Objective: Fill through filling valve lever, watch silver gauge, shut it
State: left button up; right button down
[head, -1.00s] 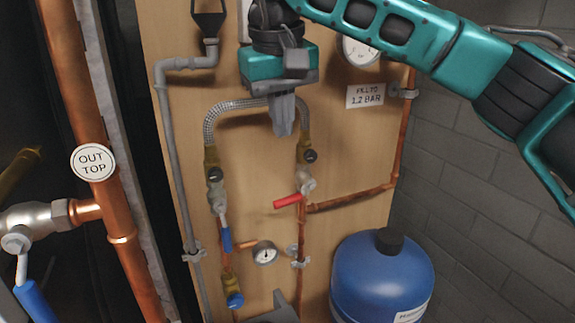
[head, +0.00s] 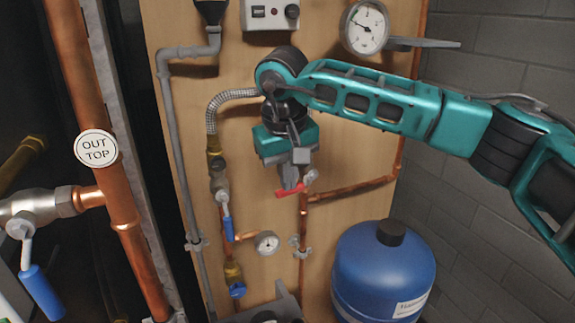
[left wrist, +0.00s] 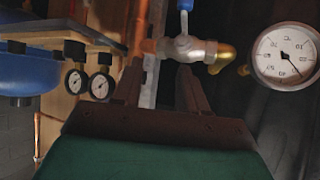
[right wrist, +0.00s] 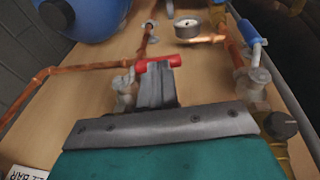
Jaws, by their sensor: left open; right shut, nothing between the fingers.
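The filling valve's red lever (head: 291,191) sits on the right copper leg below the braided hose (head: 228,97) and points left. My right gripper (head: 288,180) is shut and empty, its fingertips down at the lever. In the right wrist view the fingertips (right wrist: 156,75) overlap the red lever (right wrist: 160,62); I cannot tell if they touch. The silver-rimmed gauge (head: 364,27) at top right faces me, its needle pointing up-left; the figures are too small to read. My left gripper (left wrist: 158,85) is open and shows only in the left wrist view, below a brass-ended valve (left wrist: 190,50).
A blue vessel (head: 384,270) stands at lower right. A blue lever (head: 228,228) and a small gauge (head: 267,243) are left of the red lever. A larger white dial (left wrist: 285,55) shows in the left wrist view.

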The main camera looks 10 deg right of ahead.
jog(key=shift+s+a+f, duration=0.1)
jog(key=shift+a+f, duration=0.05)
jog(key=shift+f, duration=0.3)
dwell(0.5)
notch_tip(320, 180, down, 7)
jog(key=d+h+b, duration=0.1)
jog(key=b, duration=0.1)
jog(key=shift+w+d+f+h, duration=0.15)
jog(key=shift+w+d+h, duration=0.05)
jog(key=shift+d+h, duration=0.1)
dwell(0.6)
dwell(0.4)
dwell(0.3)
